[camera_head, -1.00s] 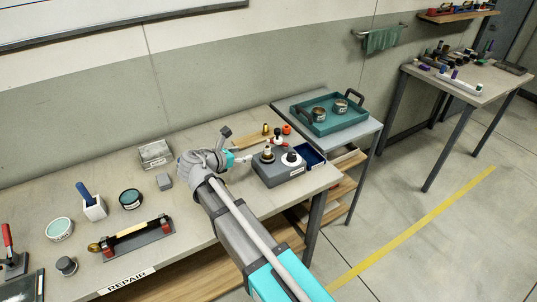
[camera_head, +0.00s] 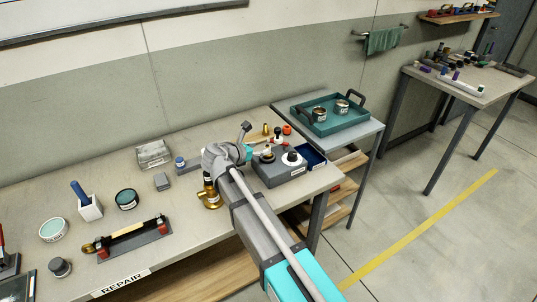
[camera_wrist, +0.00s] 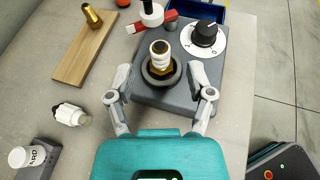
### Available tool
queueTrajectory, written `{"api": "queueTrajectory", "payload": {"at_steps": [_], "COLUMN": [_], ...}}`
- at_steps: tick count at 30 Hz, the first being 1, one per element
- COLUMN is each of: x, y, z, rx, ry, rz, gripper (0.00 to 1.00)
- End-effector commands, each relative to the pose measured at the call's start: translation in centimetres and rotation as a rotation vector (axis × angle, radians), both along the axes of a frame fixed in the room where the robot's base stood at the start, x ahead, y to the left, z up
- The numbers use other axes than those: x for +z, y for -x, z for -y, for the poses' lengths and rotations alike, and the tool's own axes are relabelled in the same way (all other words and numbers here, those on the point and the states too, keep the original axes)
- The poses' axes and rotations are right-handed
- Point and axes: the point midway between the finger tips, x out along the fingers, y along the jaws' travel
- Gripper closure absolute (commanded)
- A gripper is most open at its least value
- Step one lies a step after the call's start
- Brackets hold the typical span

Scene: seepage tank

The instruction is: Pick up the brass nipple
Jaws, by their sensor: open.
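A brass fitting with a hex collar and white-wrapped thread, seemingly the brass nipple (camera_wrist: 160,62), stands upright in a dark round seat on a grey box (camera_wrist: 150,92). The box also shows in the head view (camera_head: 283,170). My gripper (camera_wrist: 160,84) is open, with one finger on each side of the fitting. Neither finger visibly touches it. In the head view my gripper (camera_head: 250,152) is at the box's left side, small and partly hidden by my arm. Another brass piece (camera_wrist: 92,17) stands on a wooden board (camera_wrist: 84,46) at the upper left.
A black knob on a white dial (camera_wrist: 205,36) sits right of the fitting. A blue bin (camera_wrist: 200,10) lies beyond. A white fitting (camera_wrist: 69,115) lies left on the bench.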

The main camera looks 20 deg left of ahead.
Motion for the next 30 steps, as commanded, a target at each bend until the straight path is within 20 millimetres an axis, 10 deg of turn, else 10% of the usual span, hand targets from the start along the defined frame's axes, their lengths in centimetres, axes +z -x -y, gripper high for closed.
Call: {"api": "queueTrajectory", "payload": {"at_steps": [30], "x": [-2.2], "y": [-4.3], "z": [1.8], "rx": [0.000], "ry": [0.000], "rz": [0.000], "gripper": [0.31]}}
